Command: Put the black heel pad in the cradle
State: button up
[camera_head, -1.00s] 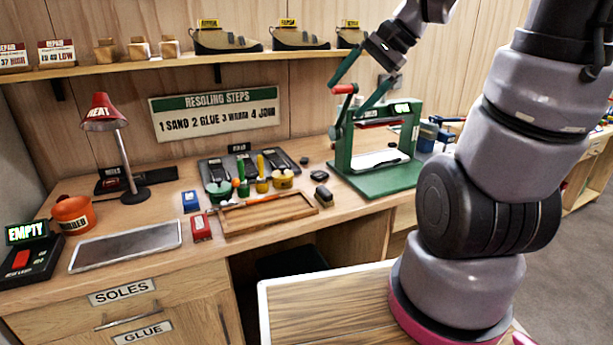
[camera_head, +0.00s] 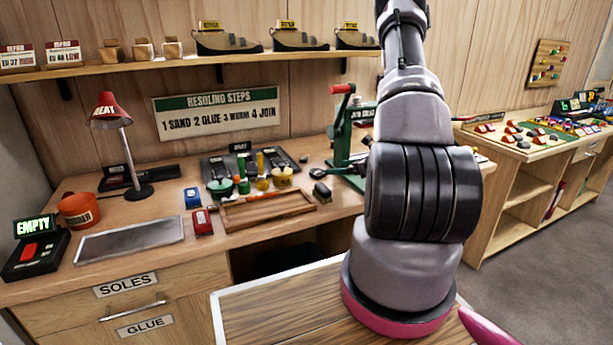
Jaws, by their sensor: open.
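Either could be the black heel pad; I cannot tell which. A dark board (camera_head: 213,166) with sole-shaped pieces lies behind the tray. No cradle can be made out for certain. My gripper is out of view; my arm runs up past the top edge.
The shallow wooden tray (camera_head: 235,222), a grey metal plate (camera_head: 130,240), a red lamp (camera_head: 106,112), an orange pot (camera_head: 78,210) and an EMPTY display (camera_head: 36,228) occupy the bench. Glue pots stand behind the tray. Another bench (camera_head: 540,150) with coloured pieces is at right.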

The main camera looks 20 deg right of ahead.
aim_at(319, 172)
jog(key=shift+d+f, duration=0.25)
jog(key=shift+f, duration=0.4)
jog(key=shift+w+f+m, duration=0.25)
jog(key=shift+m, duration=0.05)
jog(key=x, duration=1)
jog(key=shift+w, duration=0.1)
jog(key=c, duration=1.5)
jog(key=shift+r, duration=0.1)
